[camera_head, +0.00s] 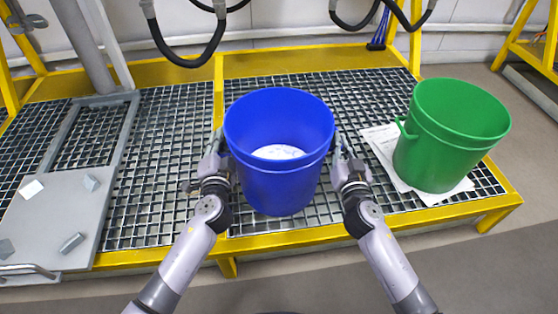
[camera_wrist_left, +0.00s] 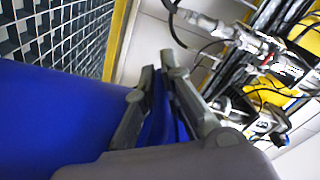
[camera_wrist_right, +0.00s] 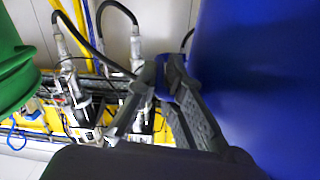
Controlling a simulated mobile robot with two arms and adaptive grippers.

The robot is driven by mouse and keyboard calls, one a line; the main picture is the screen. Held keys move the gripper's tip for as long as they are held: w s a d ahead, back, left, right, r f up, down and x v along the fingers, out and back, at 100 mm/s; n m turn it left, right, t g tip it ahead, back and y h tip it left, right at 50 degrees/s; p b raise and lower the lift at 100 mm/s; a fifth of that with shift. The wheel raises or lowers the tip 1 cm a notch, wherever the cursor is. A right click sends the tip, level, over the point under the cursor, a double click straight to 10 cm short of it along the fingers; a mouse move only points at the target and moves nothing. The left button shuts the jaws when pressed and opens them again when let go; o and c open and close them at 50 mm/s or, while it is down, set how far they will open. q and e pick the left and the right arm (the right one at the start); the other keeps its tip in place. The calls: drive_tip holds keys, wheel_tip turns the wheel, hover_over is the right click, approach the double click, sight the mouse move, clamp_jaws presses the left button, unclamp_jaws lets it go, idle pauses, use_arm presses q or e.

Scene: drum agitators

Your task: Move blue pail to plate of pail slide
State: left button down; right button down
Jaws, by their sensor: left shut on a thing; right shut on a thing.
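The blue pail (camera_head: 278,185) is upright in the middle of the head view, over the grating, with something white at its bottom. My left gripper (camera_head: 220,148) is shut on the pail's left side near the rim; its fingers also show against blue in the left wrist view (camera_wrist_left: 158,85). My right gripper (camera_head: 340,148) is shut on the pail's right side; its fingers also show in the right wrist view (camera_wrist_right: 165,75). I cannot tell whether the pail's base touches the grating. The grey plate of the pail slide (camera_head: 55,220) is at the left, apart from the pail.
A green pail (camera_head: 450,140) stands on white paper (camera_head: 437,196) at the right. The grating (camera_head: 160,150) between the blue pail and the slide is clear. A yellow frame bar (camera_head: 217,100) crosses it. Black hoses (camera_head: 185,60) hang at the back. Small grey blocks lie on the plate.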

use_arm(q)
drive_tip(key=shift+r, duration=0.25)
use_arm(e)
drive_tip(key=shift+a+r, duration=0.1)
drive_tip(key=shift+r, duration=0.15)
use_arm(q)
drive_tip(key=shift+r+p, duration=0.15)
drive_tip(key=shift+p, duration=0.15)
use_arm(e)
drive_tip(key=shift+r, duration=0.15)
